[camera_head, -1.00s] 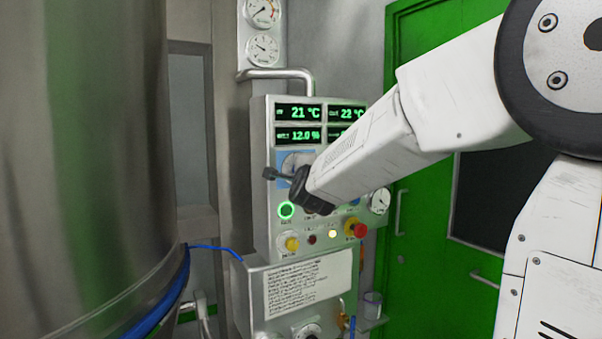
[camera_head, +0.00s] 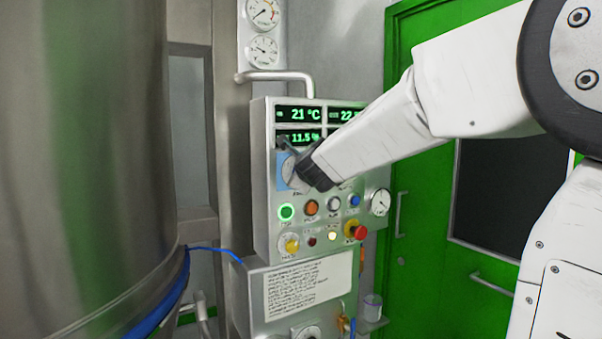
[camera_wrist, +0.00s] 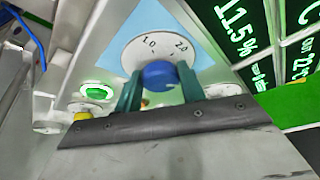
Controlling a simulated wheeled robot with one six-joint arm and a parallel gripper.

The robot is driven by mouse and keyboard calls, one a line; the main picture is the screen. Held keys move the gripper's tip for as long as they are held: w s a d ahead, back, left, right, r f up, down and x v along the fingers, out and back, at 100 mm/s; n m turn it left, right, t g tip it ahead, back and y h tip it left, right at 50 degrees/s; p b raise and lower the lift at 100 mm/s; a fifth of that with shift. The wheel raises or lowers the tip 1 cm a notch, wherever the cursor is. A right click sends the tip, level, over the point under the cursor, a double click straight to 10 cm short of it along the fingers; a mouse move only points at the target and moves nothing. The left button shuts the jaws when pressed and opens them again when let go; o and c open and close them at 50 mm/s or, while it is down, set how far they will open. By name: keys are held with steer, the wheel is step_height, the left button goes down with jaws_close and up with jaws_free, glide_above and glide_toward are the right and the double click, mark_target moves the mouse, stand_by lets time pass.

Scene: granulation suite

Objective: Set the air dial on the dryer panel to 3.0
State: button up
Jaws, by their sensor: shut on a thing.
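The dryer panel (camera_head: 262,215) is a grey box on the wall with green displays and several buttons. The air dial (camera_wrist: 160,74) has a blue knob over a white round scale (camera_wrist: 138,50) on a light blue plate. The marks 1.0 and 2.0 show in the wrist view; the rest of the scale and the knob's pointer are hidden or unclear. My gripper (camera_wrist: 158,92) has its two green fingers closed on the knob from both sides. In the head view my gripper (camera_head: 297,165) is at the dial and hides most of it.
A large steel vessel (camera_head: 80,170) stands at left. A green door (camera_head: 420,220) is behind at right.

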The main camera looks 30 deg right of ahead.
stand_by(0.4)
steer(key=o, duration=1)
steer(key=shift+d+f, duration=0.1)
steer(key=shift+c, duration=0.2)
steer(key=shift+s, duration=0.1)
steer(key=v, duration=0.7)
steer(key=shift+s+a, duration=0.2)
steer(key=shift+s, duration=0.05)
